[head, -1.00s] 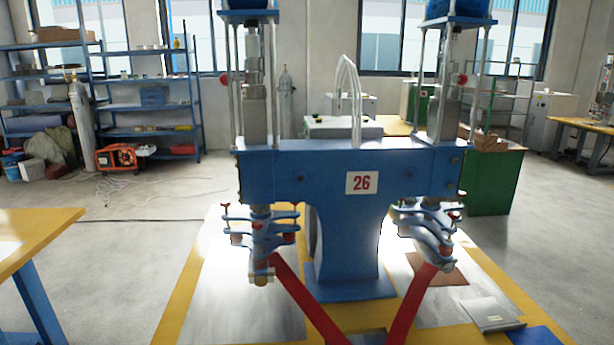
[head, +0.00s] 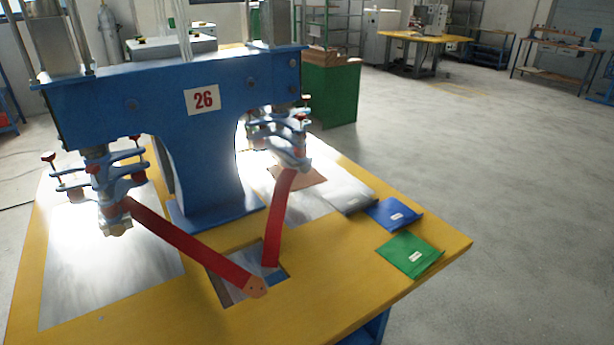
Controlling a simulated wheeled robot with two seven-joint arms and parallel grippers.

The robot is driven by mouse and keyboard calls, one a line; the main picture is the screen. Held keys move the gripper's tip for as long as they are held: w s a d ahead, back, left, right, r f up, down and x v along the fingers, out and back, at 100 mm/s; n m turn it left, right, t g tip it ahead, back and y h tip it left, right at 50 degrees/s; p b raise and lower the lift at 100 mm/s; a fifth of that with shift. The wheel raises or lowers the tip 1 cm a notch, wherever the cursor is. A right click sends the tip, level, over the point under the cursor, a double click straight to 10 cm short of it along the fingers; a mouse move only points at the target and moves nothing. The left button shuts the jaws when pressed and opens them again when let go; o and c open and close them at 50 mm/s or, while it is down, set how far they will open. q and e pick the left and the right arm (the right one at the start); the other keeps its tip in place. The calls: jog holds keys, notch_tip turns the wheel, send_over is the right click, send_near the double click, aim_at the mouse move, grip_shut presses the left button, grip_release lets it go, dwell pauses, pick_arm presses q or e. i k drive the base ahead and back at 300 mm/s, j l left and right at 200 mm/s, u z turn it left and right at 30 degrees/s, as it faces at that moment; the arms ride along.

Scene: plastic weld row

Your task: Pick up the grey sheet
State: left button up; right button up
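The grey sheet (head: 350,197) lies flat on the right side of the yellow worktable (head: 340,265), at the far end of a row of sheets. It partly overlaps the edge of a shiny metal plate (head: 322,202). A blue sheet (head: 392,213) with a white label is beside it on the near right, and a green sheet (head: 409,255) with a label lies nearer still. Neither of my grippers shows in the head view.
A blue machine marked 26 (head: 204,100) stands on the table, with clamp heads on both sides and red bars (head: 190,240) slanting down over a recess in front. A brown sheet (head: 300,177) lies behind the grey one. Open floor lies right of the table.

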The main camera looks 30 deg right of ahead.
aim_at(349, 200)
jog(key=l+z, duration=0.55)
jog(key=z, duration=0.25)
jog(key=i+l+z, duration=0.25)
jog(key=l+z, duration=0.15)
jog(key=i+l+z, duration=0.4)
jog(key=l, duration=0.15)
jog(key=i+l+z, duration=0.85)
jog(key=i, duration=0.65)
jog(key=i+j+u, duration=0.15)
jog(key=i+u, duration=0.55)
jog(key=u, duration=0.15)
jog(key=i+l+u, duration=0.1)
jog(key=i+u, duration=0.35)
jog(key=i+j+u, duration=0.15)
jog(key=i+u, duration=0.7)
jog(key=i+l+u, duration=0.2)
jog(key=i+u, duration=0.2)
jog(key=i, duration=0.2)
jog(key=i+u, duration=0.2)
jog(key=u, duration=0.3)
jog(key=i+u, duration=0.2)
jog(key=u, duration=0.25)
jog(key=i+l+u, duration=0.15)
jog(key=u, duration=0.35)
jog(key=i+l+u, duration=0.15)
jog(key=u, duration=0.35)
jog(key=i+l+u, duration=0.15)
jog(key=u, duration=0.3)
jog(key=l, duration=0.1)
